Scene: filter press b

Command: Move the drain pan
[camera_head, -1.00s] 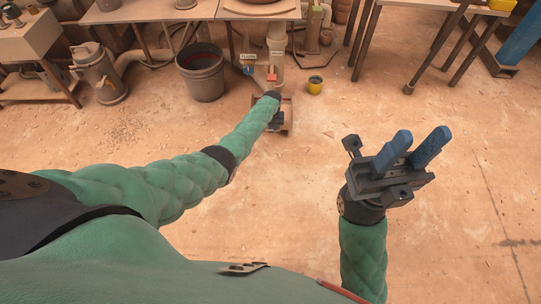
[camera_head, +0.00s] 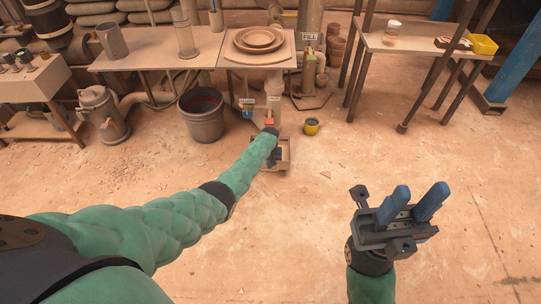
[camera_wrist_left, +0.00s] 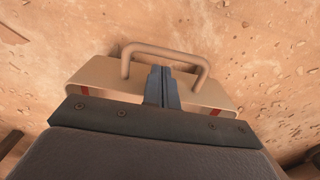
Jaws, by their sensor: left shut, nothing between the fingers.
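The drain pan (camera_head: 287,153) is a shallow tan box on the floor below the bench, partly hidden by my left arm and gripper. In the left wrist view the pan (camera_wrist_left: 95,77) shows a raised tan bar handle (camera_wrist_left: 165,48) and small red marks inside its ends. My left gripper (camera_wrist_left: 163,70) is shut with nothing between its fingers. Its fingertips overlap the handle's opening in that view; I cannot tell whether they touch it. In the head view the left gripper (camera_head: 278,155) is at the pan. My right gripper (camera_head: 418,199) is open and empty, over bare floor.
A bench (camera_head: 150,52) with a pipe and valves is behind. Another table (camera_head: 420,40) is at the back right. The front floor is clear.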

